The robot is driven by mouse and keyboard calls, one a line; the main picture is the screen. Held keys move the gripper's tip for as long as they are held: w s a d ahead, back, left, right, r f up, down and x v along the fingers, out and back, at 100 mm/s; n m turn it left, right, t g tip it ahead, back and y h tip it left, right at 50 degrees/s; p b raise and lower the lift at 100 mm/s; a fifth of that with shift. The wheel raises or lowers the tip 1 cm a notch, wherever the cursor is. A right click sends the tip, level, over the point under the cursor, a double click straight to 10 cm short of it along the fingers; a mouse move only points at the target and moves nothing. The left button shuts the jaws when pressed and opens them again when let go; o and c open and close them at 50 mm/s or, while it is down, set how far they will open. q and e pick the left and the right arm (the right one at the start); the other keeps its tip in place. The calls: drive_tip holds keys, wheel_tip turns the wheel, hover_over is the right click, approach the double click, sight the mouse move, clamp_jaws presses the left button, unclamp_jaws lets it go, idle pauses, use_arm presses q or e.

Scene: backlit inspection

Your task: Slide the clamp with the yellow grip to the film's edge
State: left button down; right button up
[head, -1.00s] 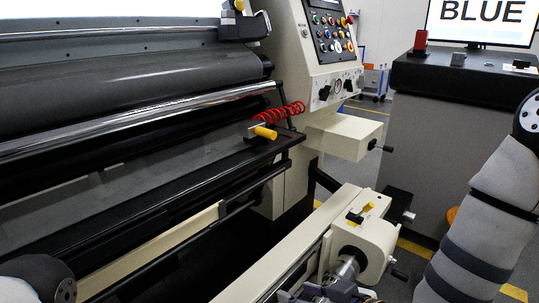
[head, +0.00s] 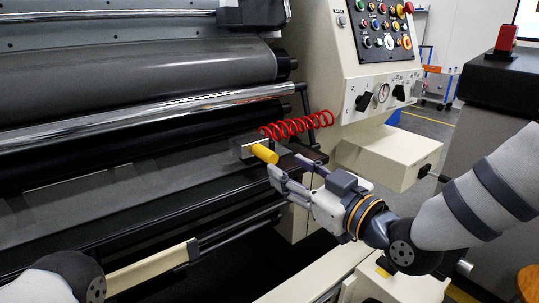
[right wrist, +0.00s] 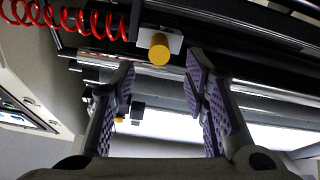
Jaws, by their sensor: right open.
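The clamp is a small grey block (head: 243,147) with a yellow cylindrical grip (head: 264,153). It sits on the dark rail (head: 150,203) near its right end, below the chrome roller. A grey sheet (head: 110,187), which looks like the film, lies left of the clamp; its exact edge is unclear. My right gripper (head: 289,169) is open and empty, with its fingertips just right of and below the grip. In the right wrist view, the yellow grip (right wrist: 159,50) shows between and beyond the open fingers (right wrist: 160,68); contact is not visible. My left gripper is out of view.
A red coiled hose (head: 297,125) hangs just behind the clamp. A cream box (head: 390,157) and control panel (head: 385,28) stand to the right. A chrome roller (head: 150,118) runs above the rail. A cream beam (head: 155,268) lies in front.

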sight(274, 160)
drive_tip(key=x, duration=0.8)
drive_tip(key=shift+w+f+b, duration=0.1)
drive_tip(key=shift+b, duration=0.2)
clamp_jaws()
